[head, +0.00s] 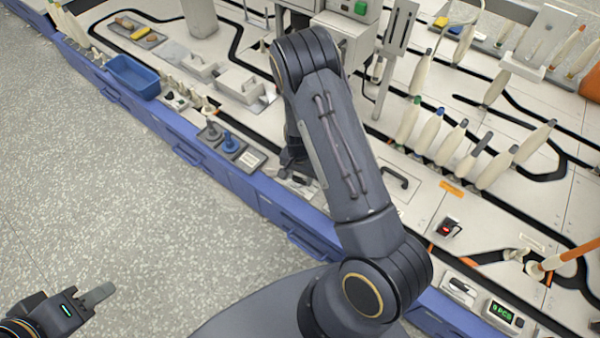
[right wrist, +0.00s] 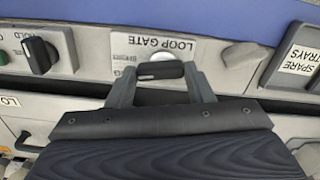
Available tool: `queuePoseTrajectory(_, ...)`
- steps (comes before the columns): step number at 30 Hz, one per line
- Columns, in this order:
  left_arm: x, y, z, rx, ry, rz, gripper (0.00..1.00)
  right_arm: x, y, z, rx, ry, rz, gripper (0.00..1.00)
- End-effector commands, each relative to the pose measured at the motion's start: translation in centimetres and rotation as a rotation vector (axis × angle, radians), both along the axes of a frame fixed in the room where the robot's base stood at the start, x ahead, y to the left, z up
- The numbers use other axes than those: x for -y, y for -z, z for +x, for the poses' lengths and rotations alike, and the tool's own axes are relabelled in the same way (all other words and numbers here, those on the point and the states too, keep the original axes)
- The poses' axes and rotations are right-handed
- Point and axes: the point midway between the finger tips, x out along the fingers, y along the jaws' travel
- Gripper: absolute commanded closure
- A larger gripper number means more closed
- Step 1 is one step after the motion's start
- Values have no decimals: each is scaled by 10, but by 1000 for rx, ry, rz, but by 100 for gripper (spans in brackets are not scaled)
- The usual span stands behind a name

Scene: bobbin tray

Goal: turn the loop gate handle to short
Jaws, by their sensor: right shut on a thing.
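In the right wrist view the loop gate handle (right wrist: 154,71) is a short black bar with a white mark on its left part. It lies roughly level across the picture, below the LOOP GATE lettering on a pale plate (right wrist: 135,45). My right gripper (right wrist: 161,73) is shut on it, one finger at each end. Small lettering at the plate's left is partly covered by a finger, so I cannot read the setting. In the head view my right arm hides the handle. My left gripper (head: 96,294) is at the lower left, above the floor, away from the bench; its finger gap does not show.
In the right wrist view another black knob (right wrist: 40,54) is to the left and a SPARE TRAYS label (right wrist: 300,60) to the right. In the head view a blue bin (head: 132,76), dark and blue knobs (head: 229,142) and several bobbins (head: 432,130) stand on the bench.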

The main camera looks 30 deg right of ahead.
Motion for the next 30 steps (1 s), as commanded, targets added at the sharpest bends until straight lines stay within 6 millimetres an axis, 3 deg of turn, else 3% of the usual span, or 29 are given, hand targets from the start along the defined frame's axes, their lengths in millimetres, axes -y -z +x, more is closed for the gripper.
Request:
queuePoseTrajectory(12, 0, -10, 0, 0, 0, 0, 64, 0, -1, 0, 0, 193, -1, 76)
queuePoseTrajectory(29, 0, -11, 0, 0, 0, 0, 64, -1, 0, 0, 0, 224, 0, 76)
queuePoseTrajectory(30, 0, -11, 0, 0, 0, 0, 64, -1, 0, 0, 0, 224, 0, 49)
